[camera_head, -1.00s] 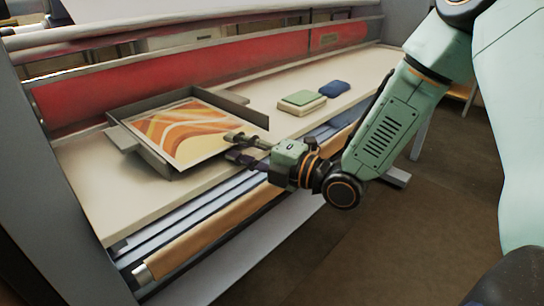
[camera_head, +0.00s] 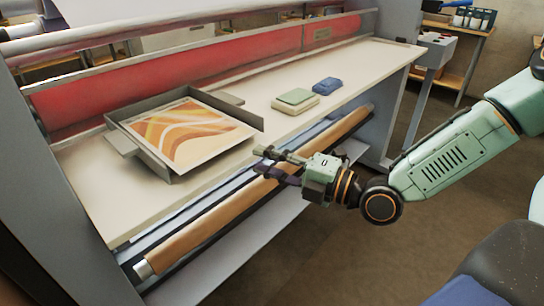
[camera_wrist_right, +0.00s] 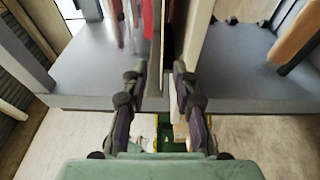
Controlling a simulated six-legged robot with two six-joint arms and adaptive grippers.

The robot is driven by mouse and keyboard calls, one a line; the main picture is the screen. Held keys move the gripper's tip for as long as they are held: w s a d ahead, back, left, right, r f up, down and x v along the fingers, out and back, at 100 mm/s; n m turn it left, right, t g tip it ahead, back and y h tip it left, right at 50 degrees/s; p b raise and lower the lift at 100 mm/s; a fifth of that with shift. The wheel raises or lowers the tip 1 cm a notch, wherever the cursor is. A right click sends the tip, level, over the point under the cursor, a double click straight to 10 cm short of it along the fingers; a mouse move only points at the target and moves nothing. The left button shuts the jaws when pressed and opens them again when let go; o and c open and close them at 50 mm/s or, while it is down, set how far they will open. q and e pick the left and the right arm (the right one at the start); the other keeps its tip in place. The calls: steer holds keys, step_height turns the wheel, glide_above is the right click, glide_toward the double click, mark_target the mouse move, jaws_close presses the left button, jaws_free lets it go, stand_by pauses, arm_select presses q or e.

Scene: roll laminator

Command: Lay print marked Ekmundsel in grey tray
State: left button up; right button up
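The print (camera_head: 187,134), a sheet with orange, yellow and white waves, lies in the grey tray (camera_head: 146,160) on the machine's pale table. Its marking is too small to read. The tray's walls show at the back and left; the print's near right edge shows no wall in front of it. My right gripper (camera_head: 262,158) is off the table's front edge, to the right of the print and apart from it. Its fingers are parted and empty; they also show in the right wrist view (camera_wrist_right: 160,72) with a gap between them. My left gripper is not in view.
A pale green-topped block (camera_head: 296,101) and a blue block (camera_head: 327,85) sit farther right on the table (camera_head: 240,140). A brown roll (camera_head: 220,218) runs below the table's front edge. A red roller (camera_head: 180,70) stands behind. Floor to the right is open.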

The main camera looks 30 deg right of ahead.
steer(key=shift+s+d+f, duration=0.1)
steer(key=shift+s+d, duration=0.2)
steer(key=s+a+f+m+g+h, duration=0.25)
steer(key=s+f+m+g, duration=0.2)
steer(key=f+m, duration=0.4)
steer(key=s+a+f+m+g+h, duration=0.1)
steer(key=s+f+m+g+h, duration=0.4)
steer(key=f, duration=0.7)
steer(key=s+d+f+m+g+h, duration=0.1)
steer(key=s+f+m, duration=0.3)
steer(key=s, duration=0.5)
steer(key=s+d+f+m+g+h, duration=0.2)
steer(key=s+f+m+g, duration=0.2)
steer(key=s+m, duration=0.4)
steer(key=shift+s+f, duration=0.4)
steer(key=shift+s, duration=0.6)
